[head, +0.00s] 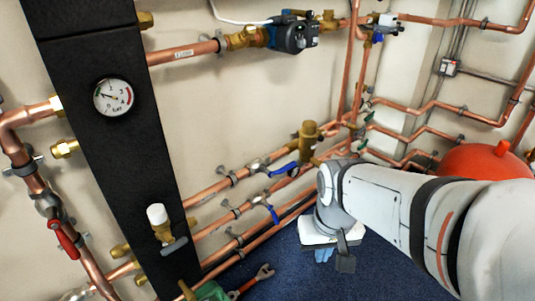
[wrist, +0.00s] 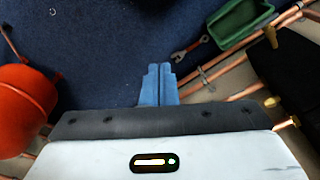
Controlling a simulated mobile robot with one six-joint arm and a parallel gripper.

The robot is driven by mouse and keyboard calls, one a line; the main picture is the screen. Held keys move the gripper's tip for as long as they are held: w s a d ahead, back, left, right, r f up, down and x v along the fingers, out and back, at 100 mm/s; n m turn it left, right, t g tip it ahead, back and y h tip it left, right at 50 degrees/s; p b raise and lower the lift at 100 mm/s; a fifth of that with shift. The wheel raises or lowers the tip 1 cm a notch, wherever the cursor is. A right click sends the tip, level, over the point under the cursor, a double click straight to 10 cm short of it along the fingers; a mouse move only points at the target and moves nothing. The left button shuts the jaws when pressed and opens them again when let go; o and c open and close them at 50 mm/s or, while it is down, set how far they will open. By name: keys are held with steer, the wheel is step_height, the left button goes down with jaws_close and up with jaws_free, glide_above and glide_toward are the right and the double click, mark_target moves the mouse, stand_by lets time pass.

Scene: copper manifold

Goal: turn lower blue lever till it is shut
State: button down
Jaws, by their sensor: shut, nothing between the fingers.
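The lower blue lever (head: 270,209) is on a valve on the copper pipes low on the wall, in the head view. Its handle slants down to the right, across the line of its pipe. The upper blue lever (head: 284,170) is on the pipe above it and lies roughly along that pipe. My gripper (head: 323,255) is to the right of and below the lower lever, apart from it, over the blue floor. Its blue fingers are together and empty, also in the wrist view (wrist: 158,85). Neither blue lever can be made out in the wrist view.
A black column with a gauge (head: 113,97) stands left of the levers. A red tank (head: 480,162) is at the right. A red wrench (wrist: 190,50) and a green tray (wrist: 240,22) lie on the floor.

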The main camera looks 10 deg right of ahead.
mark_target(275, 216)
steer(key=w+a+f+g+y+p, duration=0.1)
steer(key=w+a+f+y, duration=0.1)
steer(key=w+f+y, duration=0.3)
steer(key=w+a+f+m+y+p, duration=0.1)
steer(key=w+f+y, duration=0.15)
steer(key=w, duration=0.55)
steer(key=w+a+f+g+y+p, duration=0.1)
steer(key=w+a+f+y, duration=0.15)
steer(key=w+y, duration=0.3)
steer(key=w+d+f+m+t+h+p, duration=0.1)
steer(key=w+d+f+m+t, duration=0.1)
steer(key=w+d+f+t, duration=0.4)
steer(key=w+d+f+m+t, duration=0.2)
steer(key=d+f+t, duration=0.2)
steer(key=f, duration=0.4)
steer(key=w+d+f+m+t+h+p, duration=0.1)
steer(key=w+d+f+m+t, duration=0.1)
steer(key=w+d+f+t, duration=0.4)
steer(key=w+a+f+b, duration=0.1)
steer(key=w+a+b, duration=0.1)
steer(key=a, duration=0.3)
steer(key=w+a+f+g+b, duration=0.1)
steer(key=a+b, duration=0.1)
steer(key=a, duration=0.4)
steer(key=shift+w+f, duration=0.25)
steer(key=shift+w, duration=0.15)
